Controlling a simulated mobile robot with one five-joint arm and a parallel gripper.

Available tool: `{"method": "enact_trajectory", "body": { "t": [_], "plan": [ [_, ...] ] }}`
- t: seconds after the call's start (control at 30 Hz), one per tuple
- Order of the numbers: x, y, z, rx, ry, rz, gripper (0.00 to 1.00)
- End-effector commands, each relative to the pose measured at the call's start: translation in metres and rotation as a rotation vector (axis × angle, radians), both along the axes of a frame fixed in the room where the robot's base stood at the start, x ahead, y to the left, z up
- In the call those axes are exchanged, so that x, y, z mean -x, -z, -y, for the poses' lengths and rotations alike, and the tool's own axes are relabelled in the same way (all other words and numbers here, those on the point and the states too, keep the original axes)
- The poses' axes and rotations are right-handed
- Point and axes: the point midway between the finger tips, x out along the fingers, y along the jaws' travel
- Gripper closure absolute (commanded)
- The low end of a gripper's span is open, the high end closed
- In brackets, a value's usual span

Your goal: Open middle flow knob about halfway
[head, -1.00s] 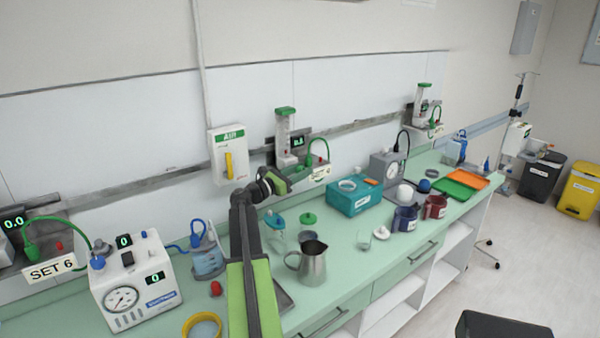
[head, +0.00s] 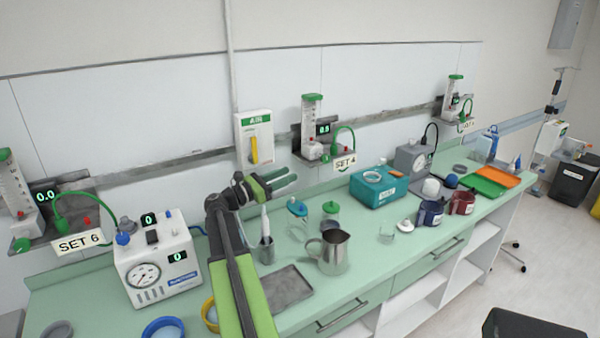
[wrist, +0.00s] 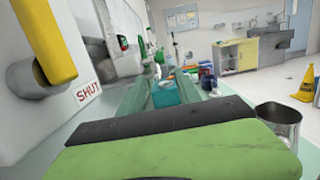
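The middle flow meter (head: 312,122) is a clear upright tube with a green cap on the wall rail, above the SET 4 label (head: 345,162). Its small display (head: 323,129) appears to read 0.5. A small green knob (head: 325,158) shows at the foot of its white base. My gripper (head: 291,176) is below and left of this meter, over the counter and apart from the knob. The wrist view shows a green and black finger part (wrist: 180,145) close up; the knob cannot be made out there.
A white AIR box (head: 254,136) with a yellow lever hangs left of the meter; its SHUT label (wrist: 88,91) shows in the wrist view. A metal jug (head: 334,252), a grey tray (head: 287,293) and a teal box (head: 377,187) stand on the counter.

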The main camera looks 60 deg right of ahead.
Motion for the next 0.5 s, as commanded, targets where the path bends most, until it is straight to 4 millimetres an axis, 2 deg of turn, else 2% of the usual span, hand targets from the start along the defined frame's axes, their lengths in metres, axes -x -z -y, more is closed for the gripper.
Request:
{"method": "enact_trajectory", "body": {
  "t": [0.13,0.4,0.47,0.5],
  "plan": [
    [-0.005,0.001,-0.008,0.0,-0.001,0.0,0.6],
    [-0.005,0.0,-0.007,-0.001,0.0,0.001,0.6],
    [0.002,-0.01,0.003,-0.013,0.006,0.003,0.6],
    [0.011,-0.02,0.016,-0.03,0.007,0.009,0.6]
  ]
}}
